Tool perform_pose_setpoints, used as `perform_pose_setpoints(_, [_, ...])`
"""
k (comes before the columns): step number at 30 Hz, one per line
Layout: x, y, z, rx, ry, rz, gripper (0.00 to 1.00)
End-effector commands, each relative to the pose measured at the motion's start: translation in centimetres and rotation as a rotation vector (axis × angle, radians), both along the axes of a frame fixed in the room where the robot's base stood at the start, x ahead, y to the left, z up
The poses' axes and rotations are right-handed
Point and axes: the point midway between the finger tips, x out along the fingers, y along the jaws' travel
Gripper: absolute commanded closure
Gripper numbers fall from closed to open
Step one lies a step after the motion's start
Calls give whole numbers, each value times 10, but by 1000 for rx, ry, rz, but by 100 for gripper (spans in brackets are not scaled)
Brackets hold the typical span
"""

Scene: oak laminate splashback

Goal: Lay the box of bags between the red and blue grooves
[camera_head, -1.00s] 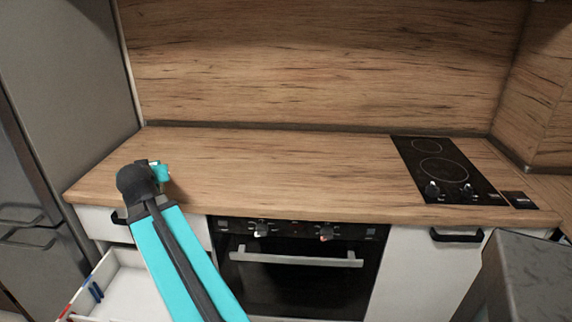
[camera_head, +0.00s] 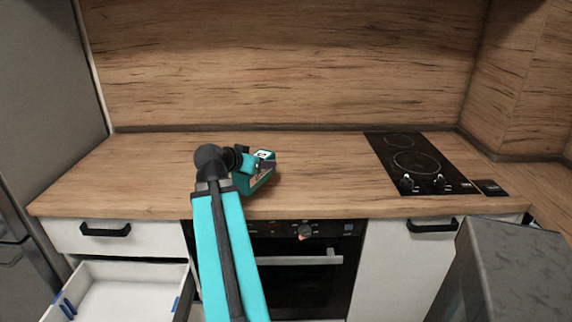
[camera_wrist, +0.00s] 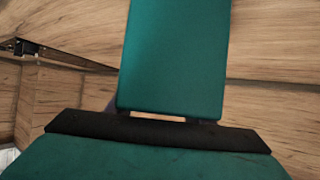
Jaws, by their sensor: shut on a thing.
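The box of bags (camera_head: 264,179) is a small green box with a pale brownish side and a white patch with dark marks near its top. It is at my gripper (camera_head: 252,163), over the left-middle of the counter. My gripper is shut on it; the fingertips are mostly hidden. In the wrist view a plain teal-green face, apparently the box (camera_wrist: 175,55), fills the upper middle. The open white drawer (camera_head: 125,270) is at the lower left. Blue marks (camera_head: 69,305) show at its left, and another blue mark is at its right. No red groove is visible now.
The wooden counter (camera_head: 330,180) is clear around the box. A black hob (camera_head: 415,165) with knobs lies on the right. The oven (camera_head: 305,270) is below the counter, behind my arm. A dark grey block (camera_head: 510,270) stands at the lower right.

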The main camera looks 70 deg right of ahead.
Motion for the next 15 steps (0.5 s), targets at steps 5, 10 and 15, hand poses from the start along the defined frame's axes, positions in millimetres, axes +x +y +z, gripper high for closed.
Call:
perform_pose_setpoints(5, [-66, -18, 4, -2, -1, -157, 84])
perform_pose_setpoints(10, [-104, -25, 6, -2, -1, -247, 84])
perform_pose_setpoints(15, [-117, -26, 8, -2, -1, -277, 84])
